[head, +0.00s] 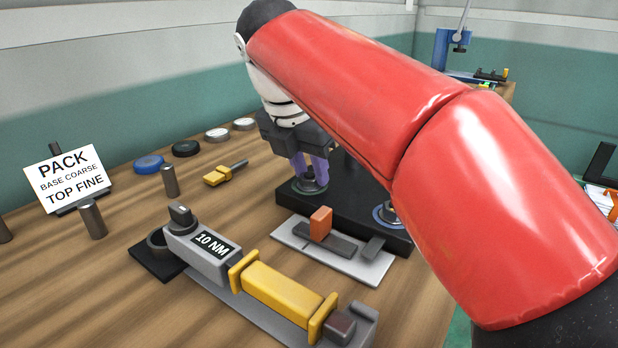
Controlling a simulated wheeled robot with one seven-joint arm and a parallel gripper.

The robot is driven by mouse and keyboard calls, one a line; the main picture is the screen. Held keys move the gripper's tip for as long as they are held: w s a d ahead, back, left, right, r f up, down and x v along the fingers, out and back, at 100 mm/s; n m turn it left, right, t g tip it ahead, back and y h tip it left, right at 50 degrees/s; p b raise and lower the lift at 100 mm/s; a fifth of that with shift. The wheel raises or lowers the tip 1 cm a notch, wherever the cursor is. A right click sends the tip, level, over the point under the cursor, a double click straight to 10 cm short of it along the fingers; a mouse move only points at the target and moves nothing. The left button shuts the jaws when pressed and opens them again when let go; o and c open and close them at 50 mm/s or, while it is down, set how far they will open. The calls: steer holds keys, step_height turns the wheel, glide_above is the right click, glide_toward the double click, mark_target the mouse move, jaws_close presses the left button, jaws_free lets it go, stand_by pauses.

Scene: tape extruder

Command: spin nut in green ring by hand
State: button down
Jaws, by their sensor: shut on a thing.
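My gripper (309,167) points down at the left end of a black block (345,205), its purple fingertips shut on a dark nut (309,183). The nut sits low between and below the fingertips. A ring (296,190) around it on the block looks dark green. The fingers and the small size hide the nut's upper part and its thread. A second dark nut (389,210) in a bluish ring sits at the block's right end, partly behind my red arm.
A grey plate with an orange block (321,222) lies in front of the black block. A yellow-handled torque tool marked 10 NM (270,284) lies nearer. A sign (67,178), lids (149,164), metal cylinders (170,181) and a small yellow tool (225,173) stand left. Bare wood lies between.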

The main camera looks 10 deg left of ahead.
steer(key=shift+m+h, duration=0.4)
steer(key=shift+m, duration=0.9)
steer(key=shift+m+g+h, duration=0.3)
steer(key=shift+m+g, duration=0.2)
steer(key=shift+m, duration=1)
steer(key=c, duration=1)
jaws_free()
steer(key=shift+c, duration=0.2)
